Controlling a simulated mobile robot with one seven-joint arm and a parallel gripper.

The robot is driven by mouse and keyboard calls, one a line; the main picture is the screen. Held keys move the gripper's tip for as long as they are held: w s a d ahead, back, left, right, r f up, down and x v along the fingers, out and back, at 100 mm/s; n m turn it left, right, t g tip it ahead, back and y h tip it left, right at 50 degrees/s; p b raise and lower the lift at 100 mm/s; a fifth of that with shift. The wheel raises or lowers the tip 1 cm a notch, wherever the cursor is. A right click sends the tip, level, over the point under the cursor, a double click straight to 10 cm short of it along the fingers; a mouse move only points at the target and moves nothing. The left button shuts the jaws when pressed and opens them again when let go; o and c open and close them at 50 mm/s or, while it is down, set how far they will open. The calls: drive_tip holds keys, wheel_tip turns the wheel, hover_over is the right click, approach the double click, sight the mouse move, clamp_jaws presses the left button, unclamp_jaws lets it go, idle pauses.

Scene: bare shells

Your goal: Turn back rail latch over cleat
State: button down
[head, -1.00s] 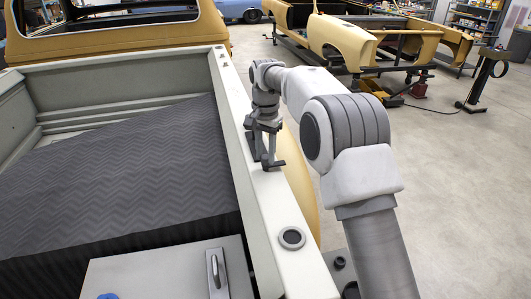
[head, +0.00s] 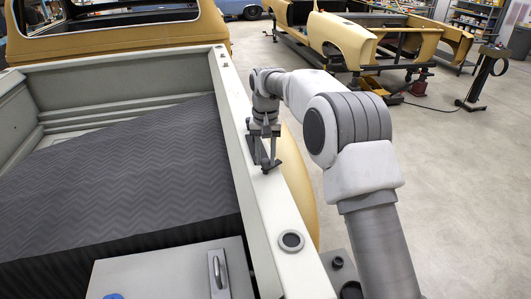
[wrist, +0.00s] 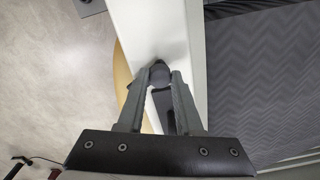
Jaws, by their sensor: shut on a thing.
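My gripper (head: 265,164) is low over the pale bed rail (head: 262,205), partway along its length. In the wrist view the two grey fingers (wrist: 160,80) are closed in on a small dark rounded piece (wrist: 160,71), which looks like part of the rail latch. A dark flat strip (wrist: 165,112) lies on the rail between the fingers, nearer the wrist. I cannot tell whether this strip is the latch's arm or the cleat. In the head view my gripper hides most of the latch and cleat.
A dark ribbed cover (head: 110,180) fills the truck bed left of the rail. A grey round fitting (head: 291,241) sits on the rail nearer me. A pale box lid with a handle (head: 217,271) is at the front.

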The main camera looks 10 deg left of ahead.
sight(266, 160)
drive_tip(key=n+p, duration=0.2)
drive_tip(key=n, duration=0.4)
drive_tip(key=shift+r, duration=0.1)
drive_tip(key=n+p, duration=0.1)
drive_tip(key=n, duration=0.6)
idle(0.4)
drive_tip(key=c, duration=0.6)
unclamp_jaws()
wheel_tip(266, 160, up, 17)
drive_tip(key=shift+r, duration=0.15)
